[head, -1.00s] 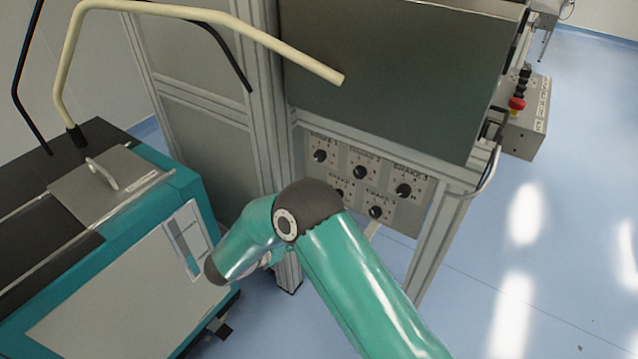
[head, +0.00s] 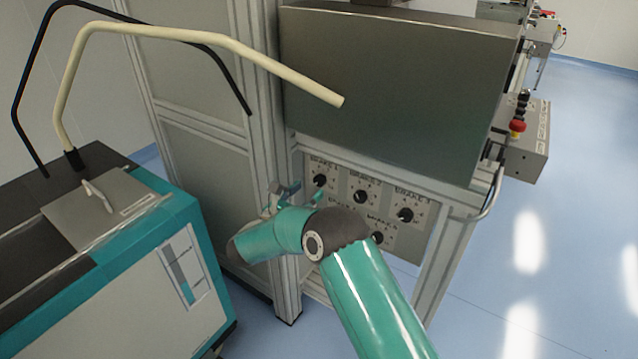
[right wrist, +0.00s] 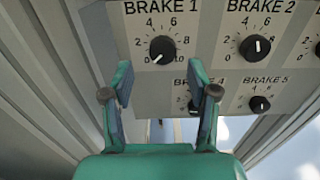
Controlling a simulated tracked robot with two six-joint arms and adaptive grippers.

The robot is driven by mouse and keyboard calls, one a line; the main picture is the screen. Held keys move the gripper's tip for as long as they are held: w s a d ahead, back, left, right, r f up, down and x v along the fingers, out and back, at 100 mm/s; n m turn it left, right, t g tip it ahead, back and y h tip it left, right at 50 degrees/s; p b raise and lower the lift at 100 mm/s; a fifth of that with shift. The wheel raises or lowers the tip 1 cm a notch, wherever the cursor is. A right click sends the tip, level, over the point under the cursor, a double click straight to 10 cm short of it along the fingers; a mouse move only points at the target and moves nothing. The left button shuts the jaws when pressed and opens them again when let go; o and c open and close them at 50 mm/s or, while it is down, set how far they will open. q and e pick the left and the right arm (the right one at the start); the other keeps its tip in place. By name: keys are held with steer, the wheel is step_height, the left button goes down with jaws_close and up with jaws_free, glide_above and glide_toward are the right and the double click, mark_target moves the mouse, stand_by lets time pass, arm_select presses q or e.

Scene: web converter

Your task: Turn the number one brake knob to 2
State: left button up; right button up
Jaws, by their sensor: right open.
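The brake 1 knob (right wrist: 162,48) is a round black knob with a white pointer mark, under the label BRAKE 1. Its pointer is at the lower left, near the 0 of its printed scale. It also shows in the head view (head: 320,180) at the upper left of the knob panel (head: 343,182). My right gripper (right wrist: 160,76) is open and empty, its two fingers spread either side below the knob and apart from it. In the head view the right gripper (head: 284,192) is left of the knob, partly hidden by my arm. My left gripper is not in view.
The brake 2 knob (right wrist: 255,47) sits to the right, the brake 3 knob (head: 405,215) beyond it. The brake 5 knob (right wrist: 260,104) is below. A metal frame post (head: 268,130) stands left of the panel, a dark grey cover (head: 395,90) above. A teal cabinet (head: 120,290) is left.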

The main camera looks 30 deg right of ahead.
mark_target(317, 182)
steer(key=shift+x, duration=2.4)
